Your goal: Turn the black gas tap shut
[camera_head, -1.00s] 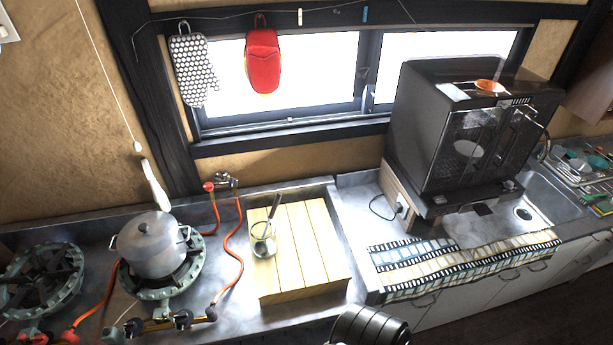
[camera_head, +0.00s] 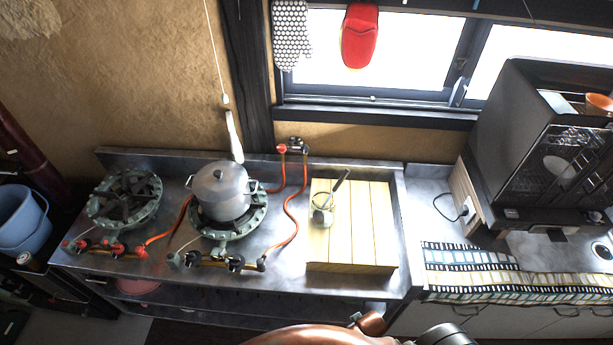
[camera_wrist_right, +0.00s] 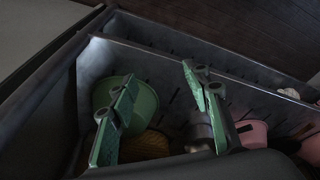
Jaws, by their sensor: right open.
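A wall gas tap (camera_head: 297,144) with dark and metal parts stands at the back of the counter in the head view, beside a red-capped outlet (camera_head: 282,149). Orange hoses run from there to the burners. Black knobs (camera_head: 236,263) also sit on the front pipe of the right burner (camera_head: 228,222). Which way any tap handle is turned is too small to tell. My right gripper (camera_wrist_right: 160,78) is open and empty in the right wrist view, its green fingers apart. It is far from the taps, facing a low shelf. My left gripper is not in view.
A lidded pot (camera_head: 222,192) stands on the right burner. A wooden board (camera_head: 352,228) holds a glass jar with a utensil. The left burner (camera_head: 126,198) is bare. A green bowl (camera_wrist_right: 138,100) and a pink container (camera_wrist_right: 252,133) lie near my right gripper.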

